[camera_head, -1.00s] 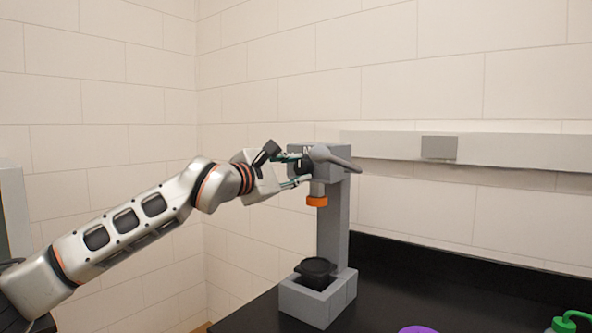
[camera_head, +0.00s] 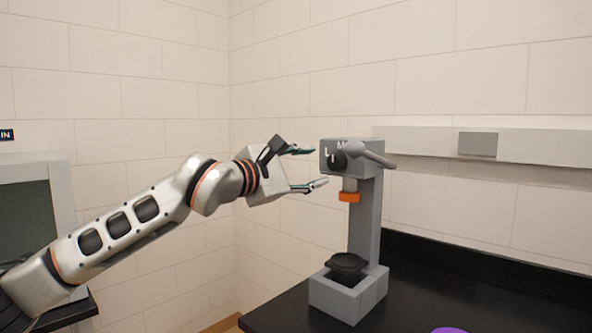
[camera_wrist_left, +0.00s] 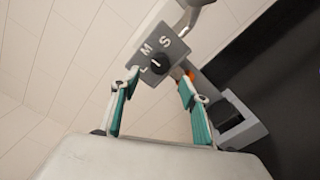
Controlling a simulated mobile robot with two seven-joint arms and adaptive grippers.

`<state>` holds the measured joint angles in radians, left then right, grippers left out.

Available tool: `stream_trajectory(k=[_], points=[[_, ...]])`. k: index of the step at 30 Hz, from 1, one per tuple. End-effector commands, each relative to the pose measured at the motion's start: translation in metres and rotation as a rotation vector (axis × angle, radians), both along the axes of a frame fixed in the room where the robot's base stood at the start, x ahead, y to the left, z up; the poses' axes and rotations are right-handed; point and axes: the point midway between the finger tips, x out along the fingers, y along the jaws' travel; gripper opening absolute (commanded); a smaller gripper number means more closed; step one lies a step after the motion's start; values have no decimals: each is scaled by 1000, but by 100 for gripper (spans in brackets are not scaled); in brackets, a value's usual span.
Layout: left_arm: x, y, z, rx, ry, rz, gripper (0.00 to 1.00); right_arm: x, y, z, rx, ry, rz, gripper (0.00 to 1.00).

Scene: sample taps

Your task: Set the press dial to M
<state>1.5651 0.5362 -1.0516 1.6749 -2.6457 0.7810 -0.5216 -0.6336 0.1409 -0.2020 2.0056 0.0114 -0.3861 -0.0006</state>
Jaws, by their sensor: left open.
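The grey press (camera_head: 365,215) stands on the black counter with a black dial (camera_head: 340,160) on its head. In the left wrist view the dial (camera_wrist_left: 160,64) is a round knob with a white mark, and white letters L, M and S sit around it. The mark is on the side toward L and M; I cannot tell exactly which it points at. My left gripper (camera_head: 318,167) is open and empty, just left of the press head and apart from the dial. In the left wrist view its fingers (camera_wrist_left: 158,76) are spread on either side of the dial.
A grey lever (camera_head: 368,153) sticks out at the right of the press head. An orange nozzle (camera_head: 349,197) hangs below, over a black cup (camera_head: 347,262) on the base. A purple object (camera_head: 449,330) is at the bottom edge. The counter (camera_head: 440,290) right of the press is clear.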

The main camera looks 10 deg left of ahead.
Motion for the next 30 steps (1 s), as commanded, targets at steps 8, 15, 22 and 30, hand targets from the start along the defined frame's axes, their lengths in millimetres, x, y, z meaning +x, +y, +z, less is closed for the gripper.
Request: stream_trajectory(k=[8, 15, 22, 30], points=[[-33, 25, 0, 0, 0, 0, 45, 0, 0, 0, 0, 0, 0, 26], [-41, 30, 0, 0, 0, 1, 45, 0, 0, 0, 0, 0, 0, 26], [-41, 29, -1, 0, 2, -1, 45, 0, 0, 0, 1, 0, -1, 26], [-60, -12, -72, -167, 234, -168, 45, 1, 0, 4, 2, -3, -2, 26]])
